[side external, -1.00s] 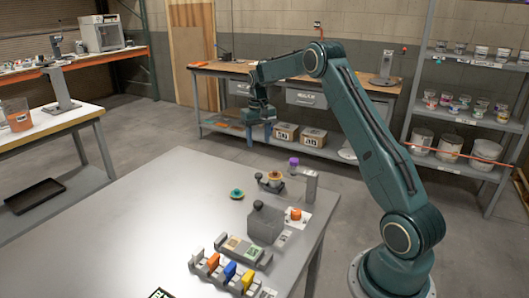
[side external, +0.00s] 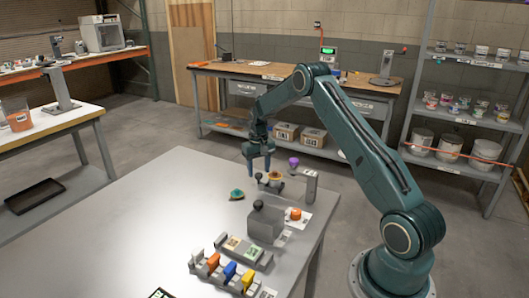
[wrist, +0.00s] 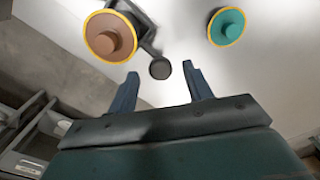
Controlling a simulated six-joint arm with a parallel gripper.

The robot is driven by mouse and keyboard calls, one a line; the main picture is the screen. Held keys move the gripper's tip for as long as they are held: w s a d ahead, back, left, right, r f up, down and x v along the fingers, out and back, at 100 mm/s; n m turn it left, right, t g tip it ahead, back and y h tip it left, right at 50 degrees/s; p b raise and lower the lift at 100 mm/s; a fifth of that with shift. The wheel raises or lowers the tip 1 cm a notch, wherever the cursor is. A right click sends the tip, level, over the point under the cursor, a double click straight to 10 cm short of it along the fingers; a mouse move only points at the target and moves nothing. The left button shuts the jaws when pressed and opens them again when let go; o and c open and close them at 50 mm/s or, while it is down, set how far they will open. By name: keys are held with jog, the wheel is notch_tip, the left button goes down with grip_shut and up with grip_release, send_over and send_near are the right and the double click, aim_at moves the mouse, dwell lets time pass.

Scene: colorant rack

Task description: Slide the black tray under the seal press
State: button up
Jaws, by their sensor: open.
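The black tray is a small dark carrier (wrist: 147,36) carrying a brown disc with a yellow rim (wrist: 110,36). A dark round knob (wrist: 160,68) stands at its handle end. In the side view, the knob (side external: 259,176) is left of the cup-like load (side external: 275,177). The seal press appears to be the grey post (side external: 310,186) with a purple head (side external: 294,161), just right of the tray. My gripper (side external: 258,165) points down above the knob, blue fingers apart. In the wrist view, the knob lines up between the open fingertips (wrist: 162,82), apart from both.
A teal round piece (side external: 237,195) lies left of the tray. A grey block with a dark ball knob (side external: 266,226) and a rack with coloured clips (side external: 228,270) stand in front. The table's left side (side external: 130,220) is clear. A shallow black pan (side external: 35,195) lies low at far left.

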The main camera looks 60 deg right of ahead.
aim_at(278, 176)
jog(key=shift+f, duration=0.7)
grip_shut()
jog(key=shift+s, duration=3.75)
jog(key=shift+c, duration=0.4)
grip_release()
jog(key=shift+s, duration=0.1)
jog(key=shift+o, duration=0.4)
